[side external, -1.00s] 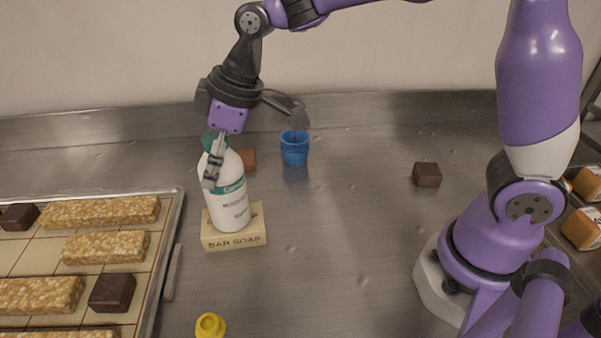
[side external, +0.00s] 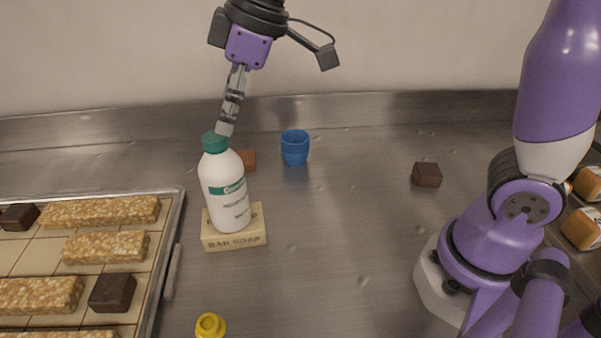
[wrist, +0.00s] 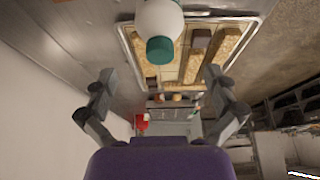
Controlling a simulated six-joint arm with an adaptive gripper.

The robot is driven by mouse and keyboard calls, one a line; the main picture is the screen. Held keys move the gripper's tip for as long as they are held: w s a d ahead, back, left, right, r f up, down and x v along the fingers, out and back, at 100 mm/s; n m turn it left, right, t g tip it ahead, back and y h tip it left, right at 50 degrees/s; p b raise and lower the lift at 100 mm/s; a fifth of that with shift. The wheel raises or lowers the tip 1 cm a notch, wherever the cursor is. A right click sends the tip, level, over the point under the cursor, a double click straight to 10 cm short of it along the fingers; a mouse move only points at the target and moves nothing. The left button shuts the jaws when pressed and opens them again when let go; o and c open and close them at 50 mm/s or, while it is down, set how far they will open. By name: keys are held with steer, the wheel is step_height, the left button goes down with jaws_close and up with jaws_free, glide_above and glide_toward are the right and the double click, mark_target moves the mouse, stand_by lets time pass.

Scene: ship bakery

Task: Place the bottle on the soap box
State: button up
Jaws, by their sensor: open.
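The white bottle (side external: 224,188) with a green cap stands upright on the pale yellow soap box (side external: 237,240), which is marked "BAR SOAP", in the side view. My gripper (side external: 226,128) is above the bottle, close to its cap and apparently apart from it. In the wrist view the bottle (wrist: 158,22) shows at the top, cap towards me, beyond the fingertips. My gripper (wrist: 159,76) is open there, its two fingers spread wide with nothing between them. The bottle hides part of the soap box's top.
A tray (side external: 168,240) of oat bars and dark squares lies at left. A blue cup (side external: 295,148) and a brown block (side external: 248,160) stand behind the bottle. A dark brown block (side external: 426,174) is at right, a yellow piece (side external: 210,325) in front. The middle counter is clear.

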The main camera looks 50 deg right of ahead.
steer(key=s+d+f+m+t+h, duration=0.1)
steer(key=s+d+f+m, duration=0.1)
steer(key=s+d+m, duration=0.2)
steer(key=s+d+f+m+t+h, duration=0.1)
steer(key=s+d+f+m+h, duration=0.1)
steer(key=s+d+m, duration=0.3)
steer(key=s+d, duration=0.3)
steer(key=s, duration=0.1)
steer(key=shift+d+f, duration=0.35)
steer(key=shift+d, duration=0.05)
